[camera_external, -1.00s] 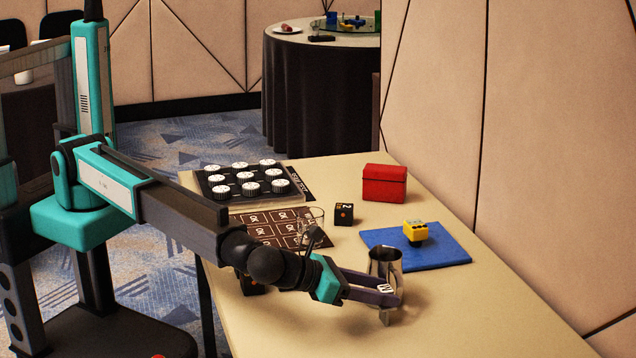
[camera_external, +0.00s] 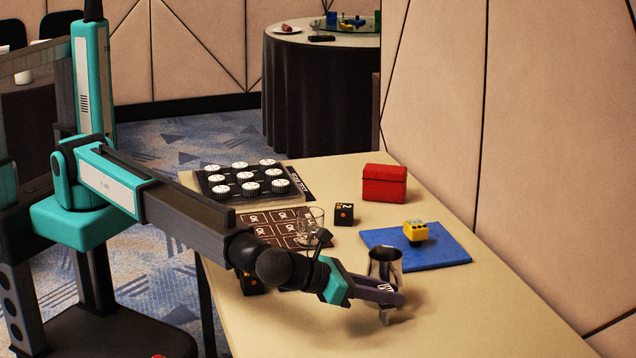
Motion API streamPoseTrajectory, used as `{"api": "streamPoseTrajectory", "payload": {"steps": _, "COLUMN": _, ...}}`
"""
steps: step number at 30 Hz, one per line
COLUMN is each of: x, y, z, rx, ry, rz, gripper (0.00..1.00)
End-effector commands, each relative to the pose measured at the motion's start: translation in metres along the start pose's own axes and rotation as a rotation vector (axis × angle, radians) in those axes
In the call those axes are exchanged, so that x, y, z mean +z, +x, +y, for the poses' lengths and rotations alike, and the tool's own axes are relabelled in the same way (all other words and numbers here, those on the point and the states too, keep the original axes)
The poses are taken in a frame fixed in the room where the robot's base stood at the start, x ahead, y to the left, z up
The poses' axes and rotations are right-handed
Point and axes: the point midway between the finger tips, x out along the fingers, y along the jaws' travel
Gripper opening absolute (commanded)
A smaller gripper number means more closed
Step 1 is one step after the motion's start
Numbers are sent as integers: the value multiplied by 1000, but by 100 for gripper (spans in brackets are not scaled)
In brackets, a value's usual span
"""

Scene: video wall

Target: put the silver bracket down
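The silver bracket (camera_external: 386,316) shows as a small grey metal piece at the lower side of my fingertips, near the front of the beige table. My gripper (camera_external: 392,295) reaches in from the left and appears shut on the bracket. The fingers hide most of the bracket, and I cannot tell whether its lower end touches the table. A shiny metal cup (camera_external: 385,262) stands right behind the fingers, which overlap its lower part in this view.
A red box (camera_external: 384,184), a dark cube (camera_external: 344,214), a clear glass (camera_external: 312,228) and a board of white knobs (camera_external: 247,180) stand farther back. The table's front right is clear.

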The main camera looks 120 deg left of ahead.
Motion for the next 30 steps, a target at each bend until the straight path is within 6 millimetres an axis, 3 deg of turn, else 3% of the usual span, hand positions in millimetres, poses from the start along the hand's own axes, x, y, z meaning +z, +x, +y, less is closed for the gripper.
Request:
{"api": "streamPoseTrajectory", "payload": {"steps": 14, "x": 3, "y": -1, "z": 0, "rx": 0, "ry": 0, "rz": -1, "gripper": 0}}
{"api": "streamPoseTrajectory", "payload": {"steps": 23, "x": 17, "y": -7, "z": 0, "rx": 0, "ry": 0, "rz": -1, "gripper": 0}}
{"api": "streamPoseTrajectory", "payload": {"steps": 30, "x": -1, "y": -52, "z": 1, "rx": -3, "ry": 2, "rz": -1, "gripper": 0}}
